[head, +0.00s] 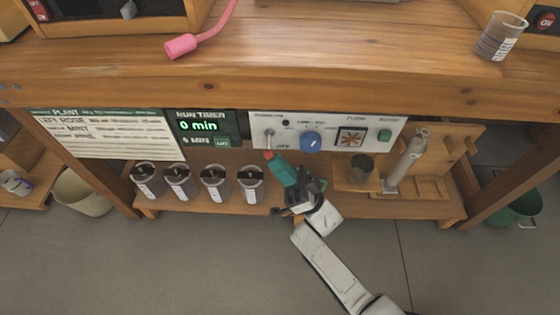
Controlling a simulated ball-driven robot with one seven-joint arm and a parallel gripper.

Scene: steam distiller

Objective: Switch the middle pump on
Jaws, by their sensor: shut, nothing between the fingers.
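A white control panel (328,130) hangs under the front edge of the wooden bench. It carries a small toggle lever (269,138) at its left, a blue knob (311,142), a window with an orange fan shape (351,138) and a green button (385,135) at its right. The small lettering is mostly too blurred to read. My gripper (270,157), with teal fingers and a red tip, is shut and empty. Its tip is just below the toggle lever; I cannot tell whether they touch. Which control belongs to the middle pump is not clear.
A run timer (199,125) showing 0 min and a plant chart (105,134) sit left of the panel. Several dark-lidded canisters (177,184) stand on the lower shelf. A wooden rack with a metal cylinder (405,163) is at the right. A beaker (499,38) stands on the bench.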

